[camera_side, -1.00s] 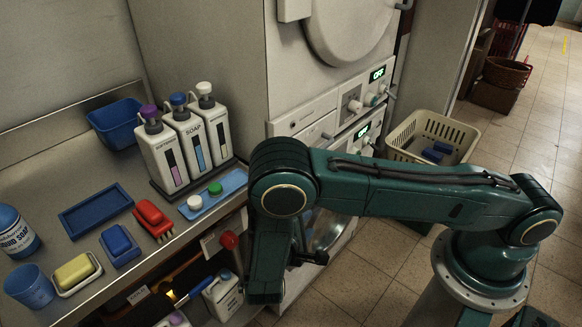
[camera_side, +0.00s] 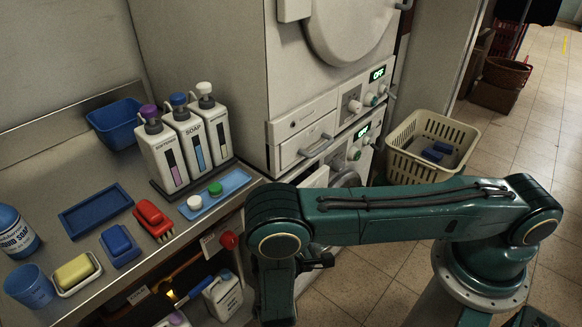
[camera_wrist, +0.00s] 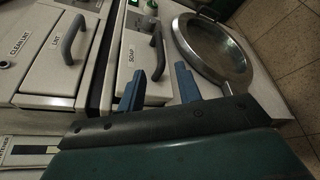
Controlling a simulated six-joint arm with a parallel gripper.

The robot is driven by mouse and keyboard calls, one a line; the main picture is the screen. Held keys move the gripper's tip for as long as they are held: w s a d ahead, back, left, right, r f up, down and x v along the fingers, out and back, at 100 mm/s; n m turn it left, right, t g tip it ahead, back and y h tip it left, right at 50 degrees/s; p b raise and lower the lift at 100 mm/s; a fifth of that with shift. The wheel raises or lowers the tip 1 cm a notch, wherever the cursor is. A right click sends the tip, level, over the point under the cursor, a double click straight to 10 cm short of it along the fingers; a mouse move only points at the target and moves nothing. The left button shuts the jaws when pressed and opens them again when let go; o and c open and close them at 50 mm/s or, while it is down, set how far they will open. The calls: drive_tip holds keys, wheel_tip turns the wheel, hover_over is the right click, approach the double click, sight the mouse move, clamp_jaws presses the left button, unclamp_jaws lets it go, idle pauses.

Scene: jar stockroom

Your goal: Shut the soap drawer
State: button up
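The soap drawer (camera_wrist: 138,62), with a white front marked SOAP and a dark bar handle (camera_wrist: 158,50), is in the middle of the wrist view. How far it stands out from the machine is hard to tell. My gripper (camera_wrist: 158,86) is open and empty, its two blue fingers apart. In the picture the handle's near end lies between the fingertips; I see no clear contact. In the side view my gripper (camera_side: 320,261) is low beside the machines, mostly hidden by my arm. My arm also hides most of the soap drawer there.
Left of the soap drawer in the wrist view is a lint drawer (camera_wrist: 50,82) with its own handle. A round metal door (camera_wrist: 215,52) is to the right. In the side view, a counter (camera_side: 190,240) with soap things is at left and a cream basket (camera_side: 400,160) behind my arm.

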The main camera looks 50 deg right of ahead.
drive_tip(key=x, duration=1)
drive_tip(key=shift+d, duration=0.2)
drive_tip(key=shift+f, duration=0.1)
clamp_jaws()
